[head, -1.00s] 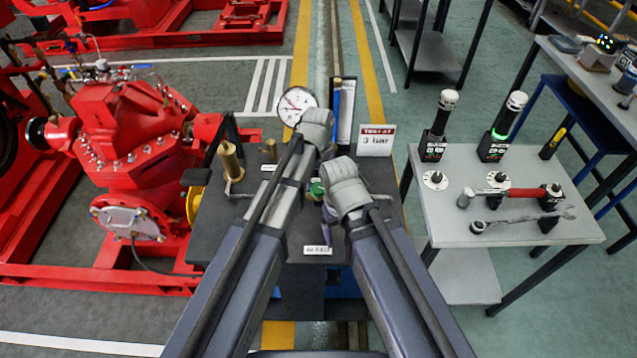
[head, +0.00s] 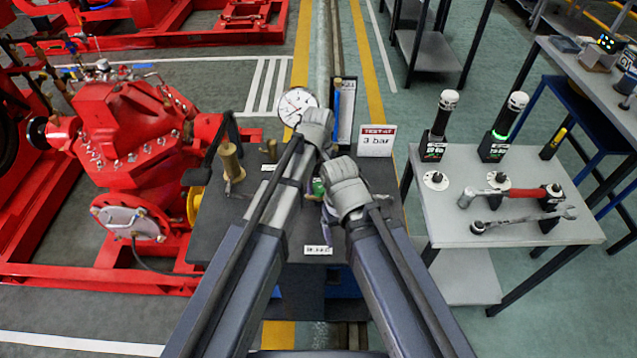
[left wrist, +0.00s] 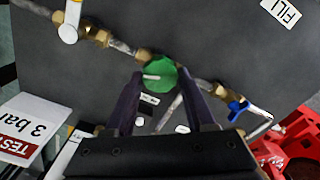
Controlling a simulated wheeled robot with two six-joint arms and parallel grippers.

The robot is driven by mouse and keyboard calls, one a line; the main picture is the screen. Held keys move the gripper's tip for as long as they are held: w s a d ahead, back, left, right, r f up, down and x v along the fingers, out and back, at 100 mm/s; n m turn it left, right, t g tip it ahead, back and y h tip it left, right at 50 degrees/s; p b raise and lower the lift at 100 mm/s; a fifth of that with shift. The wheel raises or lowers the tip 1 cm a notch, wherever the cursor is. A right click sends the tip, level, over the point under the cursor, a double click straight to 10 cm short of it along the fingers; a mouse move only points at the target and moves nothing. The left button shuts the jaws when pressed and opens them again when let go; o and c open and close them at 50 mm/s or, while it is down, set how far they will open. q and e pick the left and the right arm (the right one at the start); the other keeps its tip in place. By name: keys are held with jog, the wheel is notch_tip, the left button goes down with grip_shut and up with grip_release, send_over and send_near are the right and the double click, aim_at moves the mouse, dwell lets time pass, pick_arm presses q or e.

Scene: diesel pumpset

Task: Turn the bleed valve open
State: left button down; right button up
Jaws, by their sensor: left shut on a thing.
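A round green valve knob (left wrist: 160,72) sits on a brass and steel pipe line over the dark bench top. In the left wrist view the two dark fingers of my left gripper (left wrist: 161,76) reach to either side of it and are shut on it. The knob also shows as a small green patch (head: 318,188) between my arms in the head view, where my forearms hide most of the fingers. I cannot read the small label beside the knob. My right arm ends close to my left one, and its fingers are hidden.
A blue handle (left wrist: 238,106) and a white handle (left wrist: 68,33) sit on the same pipe work. A gauge (head: 297,104) and a "3 bar" sign (head: 377,141) stand at the bench's back. A red pump (head: 125,135) is left; a tool table (head: 570,228) is right.

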aim_at(319, 187)
pick_arm(q)
jog(key=shift+n, duration=0.3)
dwell(0.4)
jog(key=shift+c, duration=1.2)
grip_release()
jog(key=shift+r, duration=0.1)
pick_arm(e)
jog(key=shift+r, duration=0.1)
pick_arm(q)
notch_tip(319, 187, up, 8)
jog(key=p, duration=0.8)
pick_arm(e)
notch_tip(319, 187, up, 8)
pick_arm(q)
jog(key=shift+f, duration=0.3)
pick_arm(e)
jog(key=shift+f, duration=0.25)
